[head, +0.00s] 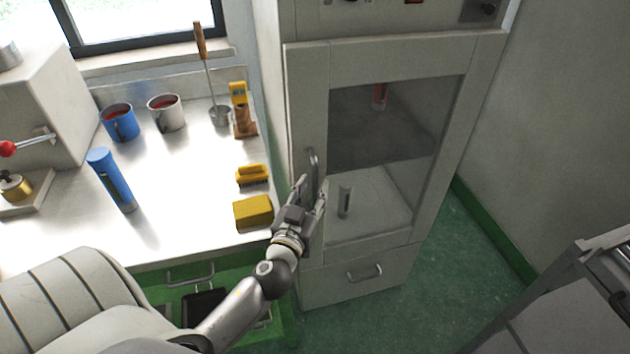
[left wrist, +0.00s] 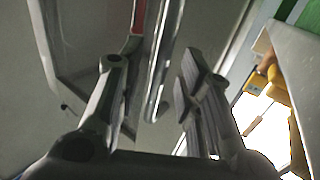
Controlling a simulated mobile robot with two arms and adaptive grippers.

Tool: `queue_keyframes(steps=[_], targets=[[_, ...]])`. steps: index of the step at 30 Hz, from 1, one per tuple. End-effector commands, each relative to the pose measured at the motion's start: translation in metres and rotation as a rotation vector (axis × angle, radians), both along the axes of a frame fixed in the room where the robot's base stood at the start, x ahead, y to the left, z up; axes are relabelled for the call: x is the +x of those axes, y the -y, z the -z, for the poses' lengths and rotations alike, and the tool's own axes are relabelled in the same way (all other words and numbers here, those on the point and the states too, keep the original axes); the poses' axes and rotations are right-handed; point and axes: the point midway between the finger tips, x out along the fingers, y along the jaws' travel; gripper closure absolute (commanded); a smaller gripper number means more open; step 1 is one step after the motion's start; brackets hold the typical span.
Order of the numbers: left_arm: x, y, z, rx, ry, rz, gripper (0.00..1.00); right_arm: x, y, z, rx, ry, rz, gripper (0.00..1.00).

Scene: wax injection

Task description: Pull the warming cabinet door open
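The warming cabinet (head: 390,25) is tall and grey. Its door (head: 305,115) has a large glass pane and looks closed. A vertical metal bar handle (head: 314,160) is on the door's left side. My left gripper (head: 313,186) is at the handle's lower part, with its fingers apart. In the left wrist view, the handle (left wrist: 163,65) runs between the two open fingers (left wrist: 152,80), with gaps visible on both sides; I cannot tell whether either finger touches it. My right gripper is not in view.
A workbench (head: 185,215) on the left holds a blue mug (head: 121,124), a grey mug (head: 167,114), a blue cylinder (head: 110,180) and a yellow block (head: 253,213) near the cabinet. A grey unit (head: 560,315) stands at lower right. Green floor (head: 445,280) is clear before the cabinet.

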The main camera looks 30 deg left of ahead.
Motion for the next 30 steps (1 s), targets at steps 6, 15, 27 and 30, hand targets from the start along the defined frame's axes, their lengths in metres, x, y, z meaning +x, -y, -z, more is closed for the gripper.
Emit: queue_keyframes(steps=[6, 15, 27, 30], targets=[[0.018, -0.005, 0.0, 0.0, -0.001, 0.0, 0.67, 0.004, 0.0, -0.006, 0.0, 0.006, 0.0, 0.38], [0.02, -0.006, 0.001, 0.0, -0.001, 0.0, 0.67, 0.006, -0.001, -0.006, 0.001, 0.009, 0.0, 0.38], [0.02, -0.006, 0.001, 0.0, -0.001, 0.0, 1.0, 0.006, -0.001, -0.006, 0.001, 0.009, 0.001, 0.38], [0.02, -0.006, 0.001, 0.0, -0.001, 0.0, 1.0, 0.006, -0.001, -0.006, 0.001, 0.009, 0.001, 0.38]])
